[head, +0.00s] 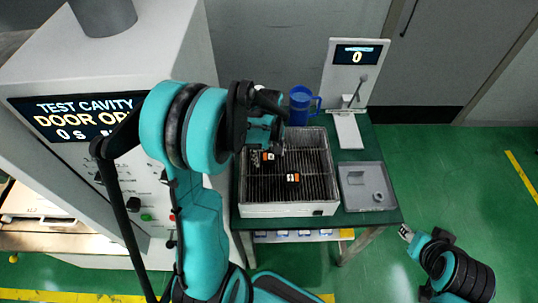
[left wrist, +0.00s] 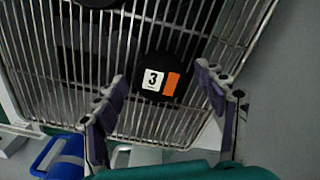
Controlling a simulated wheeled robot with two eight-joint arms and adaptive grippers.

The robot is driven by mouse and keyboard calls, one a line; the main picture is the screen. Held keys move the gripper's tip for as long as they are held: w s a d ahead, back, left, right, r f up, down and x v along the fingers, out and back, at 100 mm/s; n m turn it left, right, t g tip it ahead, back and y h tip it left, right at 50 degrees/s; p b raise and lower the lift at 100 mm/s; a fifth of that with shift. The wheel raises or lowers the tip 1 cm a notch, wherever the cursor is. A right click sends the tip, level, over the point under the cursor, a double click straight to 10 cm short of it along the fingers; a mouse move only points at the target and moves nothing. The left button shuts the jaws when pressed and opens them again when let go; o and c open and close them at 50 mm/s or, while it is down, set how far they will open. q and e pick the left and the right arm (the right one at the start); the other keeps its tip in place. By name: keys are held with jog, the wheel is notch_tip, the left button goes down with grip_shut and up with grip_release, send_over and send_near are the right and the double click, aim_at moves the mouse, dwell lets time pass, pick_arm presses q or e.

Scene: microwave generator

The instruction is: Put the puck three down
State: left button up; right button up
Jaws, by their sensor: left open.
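Puck three (left wrist: 160,79) is a black disc with a white "3" label and an orange stripe. It rests on the wire grid of a white rack (head: 285,209), near its far edge. In the head view it appears as the puck (head: 268,156) just below my left gripper (head: 266,135). In the left wrist view the fingers of that gripper (left wrist: 155,108) are spread, one on each side of the puck with gaps between. My right arm's end (head: 407,233) is at the lower right, away from the rack; its fingers are too small to read.
Another labelled puck (head: 293,177) sits nearer on the grid. A blue mug (head: 300,104) stands behind the rack. A display stand (head: 349,125) reading 0 and a grey tray (head: 366,186) are to the right. The test cavity cabinet (head: 150,55) rises at the left.

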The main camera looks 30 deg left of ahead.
aim_at(269, 157)
pick_arm(q)
jog(key=shift+r+p, duration=0.3)
notch_tip(269, 157, up, 11)
jog(key=p, duration=0.2)
jog(key=s+d+r+m+t, duration=0.5)
jog(key=s+d+m+t, duration=0.2)
jog(key=s+d+m, duration=0.4)
jog(key=shift+r+m, duration=0.15)
jog(key=shift+m, duration=0.15)
